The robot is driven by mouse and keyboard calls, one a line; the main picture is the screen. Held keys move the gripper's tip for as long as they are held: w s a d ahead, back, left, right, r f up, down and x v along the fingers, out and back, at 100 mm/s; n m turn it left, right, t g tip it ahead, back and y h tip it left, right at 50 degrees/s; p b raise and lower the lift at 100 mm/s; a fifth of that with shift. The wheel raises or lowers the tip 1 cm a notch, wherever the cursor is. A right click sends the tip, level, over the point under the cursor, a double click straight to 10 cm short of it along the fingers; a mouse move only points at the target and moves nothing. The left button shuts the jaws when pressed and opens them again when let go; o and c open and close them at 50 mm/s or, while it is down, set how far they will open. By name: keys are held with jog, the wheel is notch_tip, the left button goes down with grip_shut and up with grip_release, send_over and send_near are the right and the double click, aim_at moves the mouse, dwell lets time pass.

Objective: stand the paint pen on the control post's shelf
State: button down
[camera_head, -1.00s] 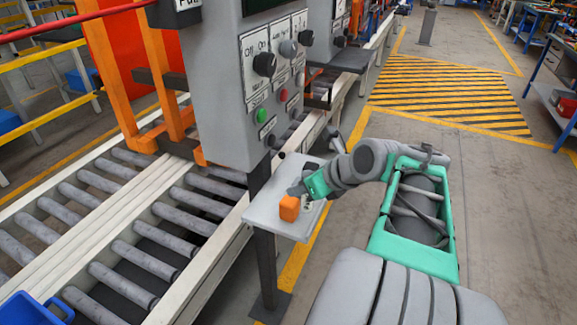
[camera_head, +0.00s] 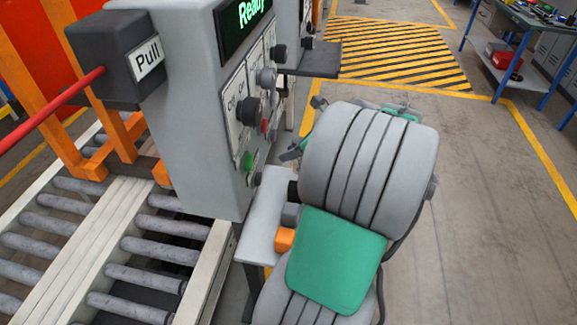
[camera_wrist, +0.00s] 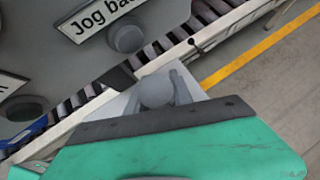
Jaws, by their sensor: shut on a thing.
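The control post (camera_head: 200,110) stands left of my arm in the head view. Its light grey shelf (camera_head: 262,212) juts out below the panel and also shows in the wrist view (camera_wrist: 118,107). My gripper (camera_head: 292,152) is partly hidden behind my arm in the head view, near the panel's right side. In the wrist view my gripper (camera_wrist: 160,82) is shut on a grey, round-ended thing, apparently the paint pen (camera_wrist: 155,94), seen nearly end-on above the shelf. Its lower part is hidden, so I cannot tell whether it touches the shelf.
An orange block (camera_head: 284,240) and a grey cylinder (camera_head: 291,214) are at the shelf's right side, partly behind my arm. Knobs and buttons (camera_head: 248,160) project from the panel. A roller conveyor (camera_head: 150,260) runs at left. Floor at right (camera_head: 480,220) is clear.

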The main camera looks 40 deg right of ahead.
jog(key=w+d+f, duration=0.1)
jog(key=f, duration=0.1)
jog(key=w+d+f, duration=0.1)
jog(key=w+f, duration=0.1)
jog(key=w+d+f, duration=0.1)
jog(key=d+f, duration=0.1)
jog(key=shift+w+f, duration=0.15)
jog(key=shift+f, duration=0.1)
jog(key=shift+f+p, duration=0.45)
jog(key=shift+f, duration=1)
jog(key=shift+f, duration=0.1)
jog(key=c, duration=1.1)
grip_release()
jog(key=v, duration=1.2)
jog(key=shift+b, duration=0.35)
